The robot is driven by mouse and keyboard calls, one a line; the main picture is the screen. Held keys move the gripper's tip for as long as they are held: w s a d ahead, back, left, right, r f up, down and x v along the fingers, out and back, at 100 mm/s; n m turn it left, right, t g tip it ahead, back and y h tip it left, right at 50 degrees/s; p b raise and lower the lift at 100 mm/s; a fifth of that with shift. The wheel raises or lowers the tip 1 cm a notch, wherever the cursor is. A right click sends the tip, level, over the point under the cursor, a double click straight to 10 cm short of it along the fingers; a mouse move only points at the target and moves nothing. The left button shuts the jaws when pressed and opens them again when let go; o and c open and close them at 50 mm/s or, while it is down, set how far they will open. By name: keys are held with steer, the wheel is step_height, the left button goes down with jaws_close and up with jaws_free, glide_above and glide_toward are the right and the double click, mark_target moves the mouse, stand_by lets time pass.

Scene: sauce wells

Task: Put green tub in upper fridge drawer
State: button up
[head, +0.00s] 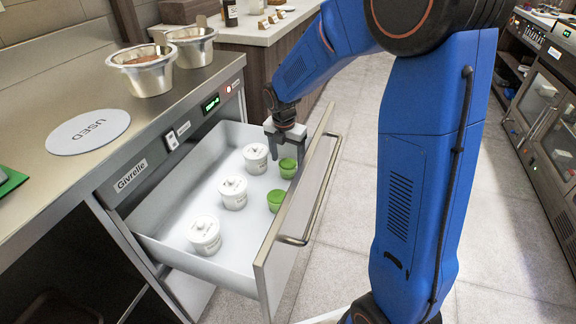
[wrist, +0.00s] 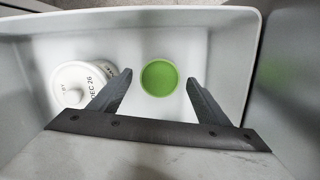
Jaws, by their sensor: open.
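Two small green tubs stand in the open upper fridge drawer (head: 175,246). The far green tub (head: 288,168) is in the drawer's far right corner; the nearer green tub (head: 276,200) stands by the drawer front. My gripper (head: 286,150) is open at the far tub, reaching down into the drawer. In the wrist view, the green tub (wrist: 159,78) appears between the fingertips, with bare drawer floor visible on both sides, so the jaws are not closed on it. Whether the tips reach below its rim I cannot tell.
Several white lidded pots (head: 233,192) stand in a row in the drawer; one pot (wrist: 82,85) is just left of my gripper. The counter above holds a round "USED" plate (head: 88,131) and metal pots (head: 147,73). The drawer's front panel (head: 297,215) stands close beside my gripper.

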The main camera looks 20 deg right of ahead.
mark_target(286, 163)
steer(key=r, duration=0.7)
steer(key=shift+s+a+r, duration=0.35)
steer(key=shift+r, duration=0.05)
